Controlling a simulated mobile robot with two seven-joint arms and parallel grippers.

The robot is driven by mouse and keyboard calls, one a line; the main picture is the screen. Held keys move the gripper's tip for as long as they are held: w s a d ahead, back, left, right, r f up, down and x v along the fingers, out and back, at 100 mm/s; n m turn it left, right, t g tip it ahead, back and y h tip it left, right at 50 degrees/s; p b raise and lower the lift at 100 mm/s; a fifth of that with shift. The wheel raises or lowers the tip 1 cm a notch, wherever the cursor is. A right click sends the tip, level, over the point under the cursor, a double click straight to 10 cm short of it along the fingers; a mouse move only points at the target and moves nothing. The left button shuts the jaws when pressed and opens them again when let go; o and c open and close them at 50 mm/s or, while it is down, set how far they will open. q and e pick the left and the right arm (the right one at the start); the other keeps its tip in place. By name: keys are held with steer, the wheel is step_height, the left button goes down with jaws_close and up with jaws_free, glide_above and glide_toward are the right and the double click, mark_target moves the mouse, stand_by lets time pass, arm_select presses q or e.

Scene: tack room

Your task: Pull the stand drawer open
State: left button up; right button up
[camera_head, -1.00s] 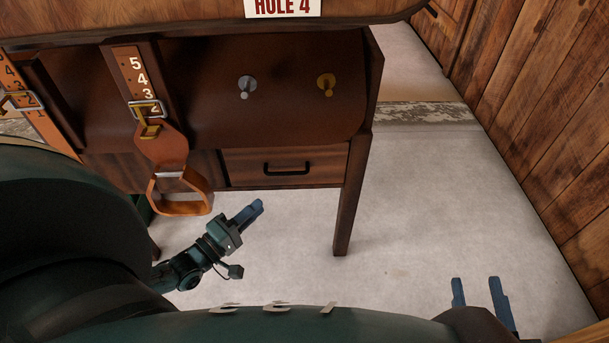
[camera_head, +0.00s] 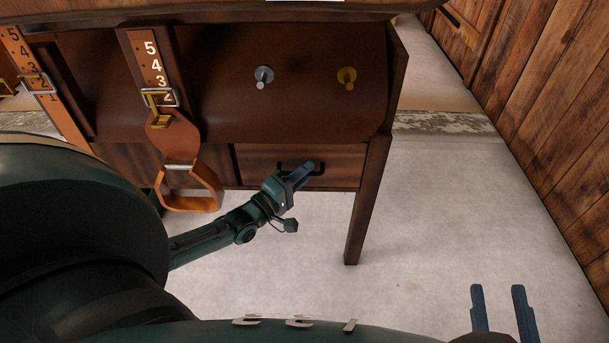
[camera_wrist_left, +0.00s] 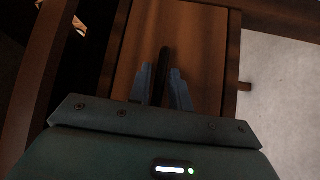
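The stand drawer (camera_head: 257,168) is a brown wooden front low in the right part of the stand, and it looks shut. It fills the middle of the left wrist view (camera_wrist_left: 206,48). Its black bar handle (camera_head: 321,172) is partly hidden behind my left gripper (camera_head: 307,171). In the left wrist view the handle (camera_wrist_left: 165,56) lies between the two blue fingers (camera_wrist_left: 161,72), which are apart on either side of it. I cannot tell whether they touch it. My right gripper (camera_head: 499,290) is open and empty at the lower right, over the floor.
The stand's leg (camera_head: 366,205) is right of the drawer. A leather strap with a stirrup (camera_head: 213,185) hangs left of the drawer. A silver peg (camera_head: 263,76) and a brass peg (camera_head: 346,77) stick out above. Plank wall (camera_head: 560,110) stands at right; floor before the stand is clear.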

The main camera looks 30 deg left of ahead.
arm_select(q)
steer(key=shift+w, duration=0.1)
arm_select(e)
steer(key=shift+r, duration=0.1)
arm_select(q)
steer(key=shift+c, duration=0.6)
jaws_close()
steer(key=shift+d, duration=0.1)
